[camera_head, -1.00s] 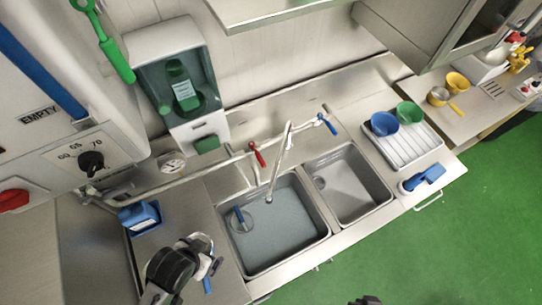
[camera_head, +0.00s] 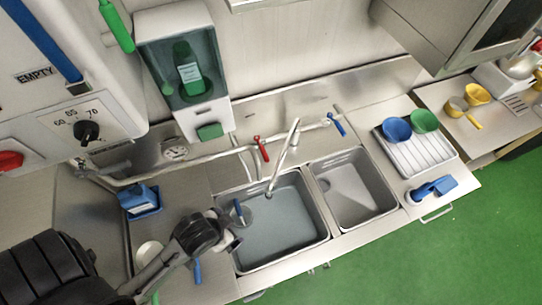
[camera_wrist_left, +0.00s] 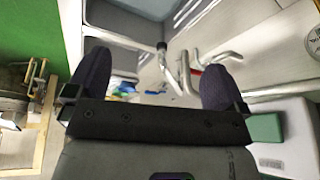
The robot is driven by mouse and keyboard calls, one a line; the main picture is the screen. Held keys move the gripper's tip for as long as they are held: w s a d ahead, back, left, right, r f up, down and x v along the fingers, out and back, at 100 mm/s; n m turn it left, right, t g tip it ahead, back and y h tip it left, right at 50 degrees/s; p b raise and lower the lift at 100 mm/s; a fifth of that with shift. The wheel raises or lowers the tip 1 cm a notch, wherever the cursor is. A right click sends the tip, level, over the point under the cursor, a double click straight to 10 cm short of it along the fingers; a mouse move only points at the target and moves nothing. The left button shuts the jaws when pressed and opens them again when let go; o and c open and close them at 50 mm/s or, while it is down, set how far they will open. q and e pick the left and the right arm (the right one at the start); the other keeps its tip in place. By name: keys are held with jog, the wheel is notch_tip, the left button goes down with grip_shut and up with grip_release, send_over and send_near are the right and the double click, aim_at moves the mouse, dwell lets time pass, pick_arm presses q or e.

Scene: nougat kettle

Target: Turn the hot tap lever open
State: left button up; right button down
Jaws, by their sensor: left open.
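The hot tap lever (camera_head: 262,149) is the red one, on the left of the wall tap pipe behind the sinks. The tap spout (camera_head: 284,160) arches over the left sink; the blue lever (camera_head: 337,124) is at the pipe's right end. My left gripper (camera_head: 232,232) is over the left sink's left edge, in front of the red lever and apart from it. In the left wrist view my left gripper (camera_wrist_left: 155,86) is open, with nothing between its fingers; the tap pipes and a small red part (camera_wrist_left: 197,70) show beyond. My right gripper is not in view.
The left sink (camera_head: 285,225) holds water; the right sink (camera_head: 352,190) looks empty. A soap dispenser (camera_head: 150,50) hangs on the wall above the pipe's left part. A blue container (camera_head: 140,200) stands left of the sinks. A drying rack (camera_head: 425,160) with bowls is at the right.

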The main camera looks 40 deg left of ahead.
pick_arm(q)
jog(key=w+a+f+m+y+b, duration=0.1)
jog(key=w+a+f+y+b, duration=0.1)
jog(key=w+a+f+b, duration=0.35)
jog(key=w+a+f+m+y+b, duration=0.1)
jog(key=w+a+f+y+b, duration=0.1)
jog(key=a+f+b, duration=0.55)
jog(key=w+a+f+m+t+b, duration=0.2)
jog(key=w+a+f+t+b, duration=0.3)
jog(key=w+a, duration=0.75)
jog(key=t+h+p, duration=0.1)
jog(key=t+h, duration=0.5)
jog(key=h, duration=0.7)
send_near(261, 147)
jog(key=s+d+f, duration=0.1)
jog(key=s, duration=0.2)
jog(key=p+x, duration=0.1)
jog(key=x, duration=1.2)
jog(key=shift+w+d+r, duration=0.1)
jog(key=shift+d+r, duration=0.05)
jog(key=shift+d, duration=0.1)
